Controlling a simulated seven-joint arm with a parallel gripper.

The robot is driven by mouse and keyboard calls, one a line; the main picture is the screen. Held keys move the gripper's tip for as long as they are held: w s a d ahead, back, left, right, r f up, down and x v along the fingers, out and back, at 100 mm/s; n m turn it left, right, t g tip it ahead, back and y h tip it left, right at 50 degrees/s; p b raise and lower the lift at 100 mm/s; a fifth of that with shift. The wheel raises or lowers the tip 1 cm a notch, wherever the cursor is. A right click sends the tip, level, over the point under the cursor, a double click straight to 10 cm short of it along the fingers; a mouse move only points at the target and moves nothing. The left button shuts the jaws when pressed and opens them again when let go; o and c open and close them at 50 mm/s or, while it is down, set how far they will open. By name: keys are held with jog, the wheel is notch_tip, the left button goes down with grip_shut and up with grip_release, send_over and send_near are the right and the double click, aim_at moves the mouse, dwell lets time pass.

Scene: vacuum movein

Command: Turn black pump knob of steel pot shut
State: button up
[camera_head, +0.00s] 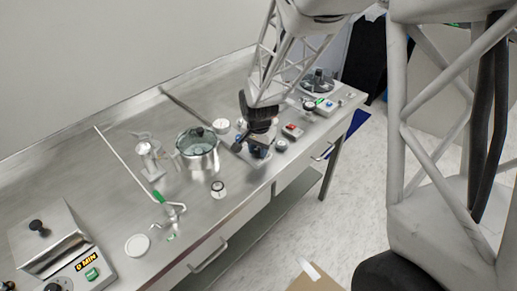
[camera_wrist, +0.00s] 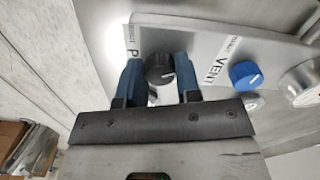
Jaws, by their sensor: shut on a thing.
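The steel pot (camera_head: 197,160) with a clear lid stands on the steel bench in the head view. My gripper (camera_head: 257,150) is to the right of it, pointing down near the bench's front edge. In the wrist view, the two blue fingers of my gripper (camera_wrist: 160,80) are on either side of the black pump knob (camera_wrist: 159,68), shut on it. The knob has a pale pointer line on its top. A label beginning with P is partly hidden beside it. In the head view the gripper hides the knob.
A blue knob (camera_wrist: 245,75) by the VENT label and a round gauge (camera_wrist: 302,82) are right of my fingers. A small white-rimmed jar (camera_head: 218,188) stands in front of the pot. A device with a red switch (camera_head: 291,130) is to the gripper's right.

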aim_at(258, 150)
jog(key=n, duration=1.2)
jog(key=shift+n, duration=0.3)
dwell(0.3)
jog(key=o, duration=0.9)
jog(key=shift+r, duration=3.95)
